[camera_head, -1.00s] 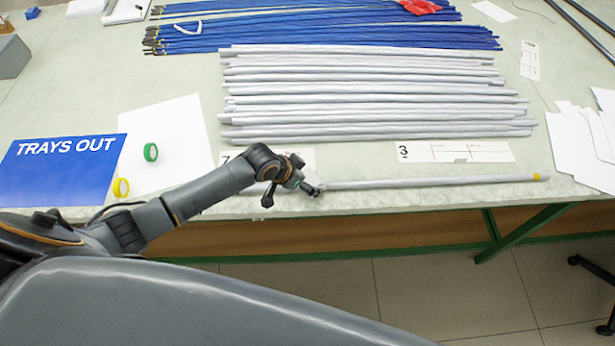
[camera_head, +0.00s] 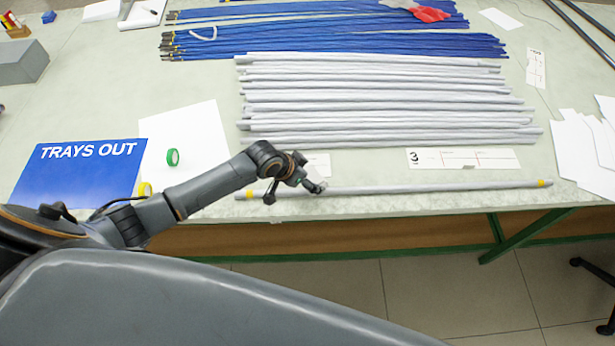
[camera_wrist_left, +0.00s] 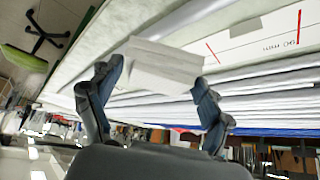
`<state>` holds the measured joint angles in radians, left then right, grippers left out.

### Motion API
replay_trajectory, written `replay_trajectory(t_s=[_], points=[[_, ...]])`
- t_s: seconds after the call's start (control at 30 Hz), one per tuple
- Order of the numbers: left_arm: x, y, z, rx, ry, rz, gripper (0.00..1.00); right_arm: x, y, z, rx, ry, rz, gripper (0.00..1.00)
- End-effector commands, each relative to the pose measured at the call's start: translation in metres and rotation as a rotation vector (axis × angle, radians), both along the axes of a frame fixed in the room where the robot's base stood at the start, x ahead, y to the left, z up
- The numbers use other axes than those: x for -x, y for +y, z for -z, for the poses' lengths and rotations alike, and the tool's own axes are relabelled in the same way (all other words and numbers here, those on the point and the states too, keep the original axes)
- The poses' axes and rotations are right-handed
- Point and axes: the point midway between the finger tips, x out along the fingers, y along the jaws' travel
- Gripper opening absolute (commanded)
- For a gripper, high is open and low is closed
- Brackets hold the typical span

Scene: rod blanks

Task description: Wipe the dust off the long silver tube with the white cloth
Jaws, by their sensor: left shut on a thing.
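The long silver tube (camera_head: 430,188) lies along the front edge of the table, with a yellow band near each end. I cannot make out dust on it at this size. My left gripper (camera_head: 318,187) is over the tube, left of its middle, and hides a short stretch of it. In the left wrist view, a white folded piece, which looks like the white cloth (camera_wrist_left: 165,65), sits between the fingers of my left gripper (camera_wrist_left: 155,85). The gripper is shut on it. Whether the cloth touches the tube I cannot tell. My right gripper is not in view.
A bundle of grey tubes (camera_head: 390,100) lies behind, with blue rods (camera_head: 340,45) beyond. A card marked 3 (camera_head: 462,158) lies between the bundle and the tube. A blue TRAYS OUT sheet (camera_head: 75,180), green tape (camera_head: 172,157) and yellow tape (camera_head: 145,189) are at left.

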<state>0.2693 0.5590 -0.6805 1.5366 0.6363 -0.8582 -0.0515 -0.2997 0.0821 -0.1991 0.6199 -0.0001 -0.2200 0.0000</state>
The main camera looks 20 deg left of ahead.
Motion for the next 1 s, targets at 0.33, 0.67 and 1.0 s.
replay_trajectory(t_s=[0.33,0.67,1.0], points=[[-0.008,0.001,-0.03,0.0,-0.001,-0.006,0.54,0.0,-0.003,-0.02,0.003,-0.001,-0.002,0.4],[-0.009,0.001,-0.031,0.0,-0.001,-0.006,0.54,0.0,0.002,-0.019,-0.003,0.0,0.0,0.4],[-0.009,0.001,-0.031,0.0,-0.001,-0.006,0.54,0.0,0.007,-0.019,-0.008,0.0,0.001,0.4]])
